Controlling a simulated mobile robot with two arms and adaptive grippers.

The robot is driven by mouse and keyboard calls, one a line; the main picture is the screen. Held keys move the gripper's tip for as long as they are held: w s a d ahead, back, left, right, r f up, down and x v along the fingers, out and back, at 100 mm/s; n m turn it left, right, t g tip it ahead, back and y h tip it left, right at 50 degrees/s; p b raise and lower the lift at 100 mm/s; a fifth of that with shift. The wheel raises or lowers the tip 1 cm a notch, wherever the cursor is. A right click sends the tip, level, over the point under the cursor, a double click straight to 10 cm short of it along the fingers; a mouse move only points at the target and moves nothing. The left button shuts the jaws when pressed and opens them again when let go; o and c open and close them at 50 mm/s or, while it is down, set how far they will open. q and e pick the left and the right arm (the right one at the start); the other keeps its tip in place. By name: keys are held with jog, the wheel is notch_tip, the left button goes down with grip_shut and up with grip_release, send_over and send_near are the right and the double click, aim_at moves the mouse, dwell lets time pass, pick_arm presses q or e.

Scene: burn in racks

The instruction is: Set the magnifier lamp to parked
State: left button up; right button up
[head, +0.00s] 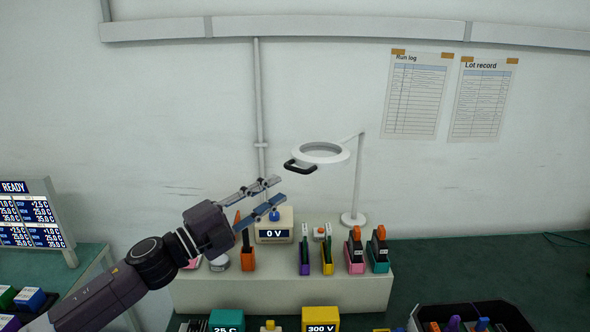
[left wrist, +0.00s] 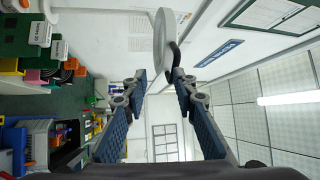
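The magnifier lamp (head: 322,148) has a white ring head on a thin arm and an upright post, with a round base behind the grey block. A black handle (head: 299,166) sticks out at the ring's left front. My left gripper (head: 279,190) is open and empty, a little below and left of the handle in the head view. In the left wrist view, the ring head (left wrist: 160,42) and the black handle (left wrist: 174,56) show beyond the gap between the open fingers (left wrist: 158,78). The fingers look apart from the handle. My right gripper is not in view.
A grey block (head: 285,290) below carries a 0 V display (head: 273,232) and several coloured holders with upright items. A READY screen (head: 36,215) stands at left. A black bin (head: 470,315) is at front right. The green bench (head: 450,265) right of the block is clear.

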aim_at(292, 169)
pick_arm(q)
jog(key=w+d+r+m+g+p, duration=0.1)
jog(key=d+r, duration=0.1)
jog(key=w+d+r+m+g+h+p, duration=0.1)
jog(key=w+d+m+p, duration=0.1)
jog(key=shift+d+r+m+g, duration=0.2)
jog(key=shift+r+m+g, duration=0.1)
jog(key=shift+r, duration=0.1)
jog(key=shift+w+d, duration=0.35)
jog(key=shift+d, duration=0.15)
jog(key=c, duration=0.6)
grip_shut()
jog(key=shift+r, duration=0.15)
